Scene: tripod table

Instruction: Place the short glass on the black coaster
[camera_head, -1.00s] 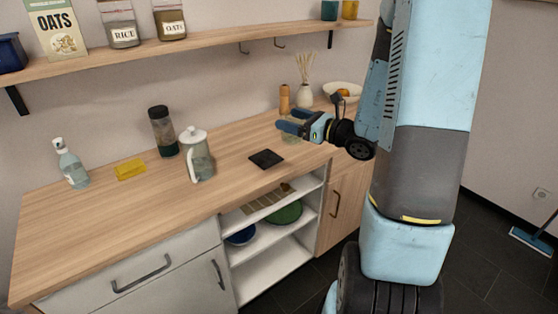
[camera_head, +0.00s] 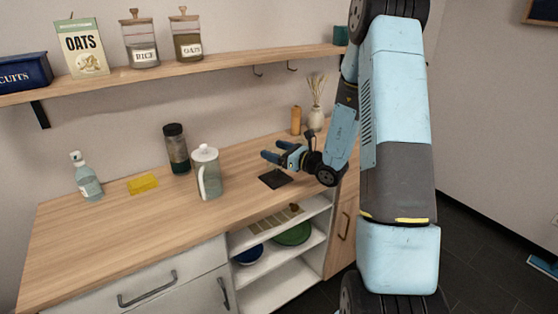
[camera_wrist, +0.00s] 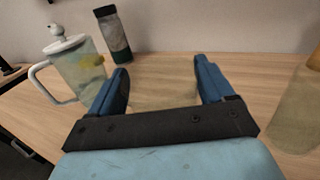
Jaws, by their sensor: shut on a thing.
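The black coaster (camera_head: 274,180) lies flat on the wooden counter, right of the glass jug. My gripper (camera_head: 272,152) is just above and behind the coaster in the head view, reaching in from the right. In the wrist view my gripper (camera_wrist: 160,75) has its blue fingers spread around the faint, see-through short glass (camera_wrist: 162,92) and is shut on it. The glass is hard to make out in the head view. The coaster cannot be made out in the wrist view, so I cannot tell whether the glass touches it.
The lidded glass jug (camera_head: 207,175) stands left of the coaster and also shows in the wrist view (camera_wrist: 75,70). A wooden mill (camera_head: 296,121) and reed vase (camera_head: 316,116) stand behind.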

